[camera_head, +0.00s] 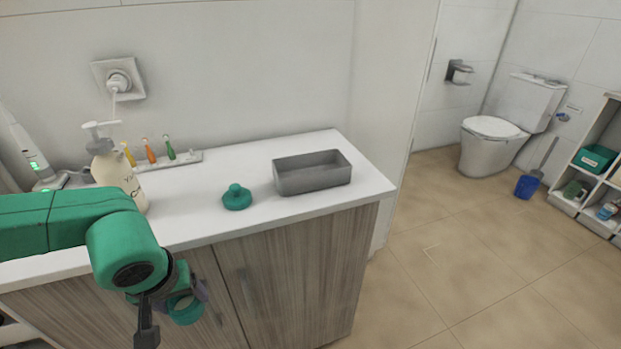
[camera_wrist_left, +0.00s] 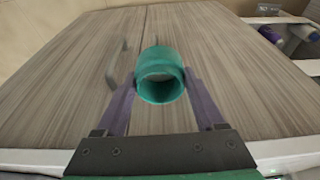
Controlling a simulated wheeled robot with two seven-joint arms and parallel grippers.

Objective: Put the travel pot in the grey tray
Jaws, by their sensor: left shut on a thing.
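A green, hollow, round pot (camera_wrist_left: 160,58), which I take to be the travel pot, is between the purple fingers of my left gripper (camera_wrist_left: 160,82) in the left wrist view. The gripper is shut on it, and its open mouth faces the camera. In the head view the pot (camera_head: 185,311) hangs in front of the cabinet doors, below counter height, partly hidden by my left gripper (camera_head: 190,295). The grey tray (camera_head: 313,181) is an open, rectangular box on the counter's right part and looks empty. My right gripper is out of view.
A green knobbed lid-like piece (camera_head: 237,198) lies on the counter (camera_head: 208,205), left of the tray. A cream pump bottle (camera_head: 119,178) stands behind my left arm. A small rack (camera_head: 185,158) with coloured brushes is along the wall. The counter ends right of the tray.

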